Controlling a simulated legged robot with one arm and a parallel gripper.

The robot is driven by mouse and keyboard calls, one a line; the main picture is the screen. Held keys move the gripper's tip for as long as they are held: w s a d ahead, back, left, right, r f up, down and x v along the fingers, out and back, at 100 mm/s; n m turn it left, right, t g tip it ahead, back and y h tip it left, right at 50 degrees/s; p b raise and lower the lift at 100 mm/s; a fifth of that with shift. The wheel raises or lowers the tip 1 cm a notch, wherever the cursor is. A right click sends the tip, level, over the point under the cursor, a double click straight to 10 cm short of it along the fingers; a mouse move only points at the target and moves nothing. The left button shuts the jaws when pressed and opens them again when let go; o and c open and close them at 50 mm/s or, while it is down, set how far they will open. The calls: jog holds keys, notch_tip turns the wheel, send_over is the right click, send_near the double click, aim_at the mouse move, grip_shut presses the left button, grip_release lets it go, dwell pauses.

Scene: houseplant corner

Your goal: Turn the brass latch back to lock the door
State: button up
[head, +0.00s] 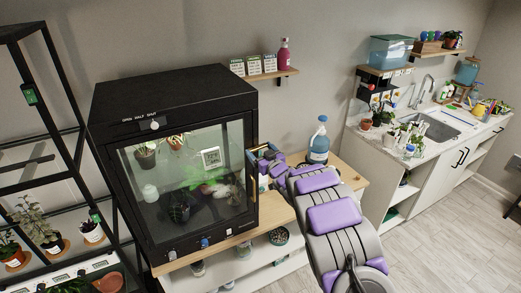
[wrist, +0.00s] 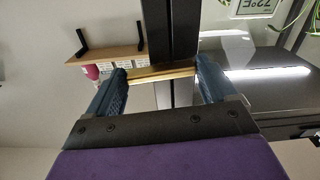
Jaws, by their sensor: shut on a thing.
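The black glass-fronted cabinet (head: 185,165) stands on a wooden-topped bench, and its door looks closed flush with the frame. In the wrist view, the brass latch (wrist: 160,73) is a slim bar lying across the dark door frame (wrist: 170,35). My gripper (wrist: 160,80) is shut on the latch, with one blue finger at each end of the bar. In the head view, my gripper (head: 258,165) is at the cabinet's front right edge. The latch is hard to make out there, partly hidden by my gripper.
A blue-capped bottle (head: 319,145) stands on the bench just behind my arm. A small wall shelf (head: 270,75) holds seed packets and a pink bottle. A black plant rack (head: 60,160) stands at left, a sink counter (head: 440,130) at right. The floor at lower right is clear.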

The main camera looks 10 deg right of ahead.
jog(key=shift+m+p, duration=0.5)
jog(key=shift+m, duration=0.1)
jog(key=o, duration=0.8)
jog(key=shift+o, duration=0.2)
jog(key=b+v, duration=0.1)
jog(key=v, duration=1.6)
jog(key=shift+s, duration=0.15)
jog(key=shift+d+b, duration=0.15)
jog(key=shift+b, duration=0.2)
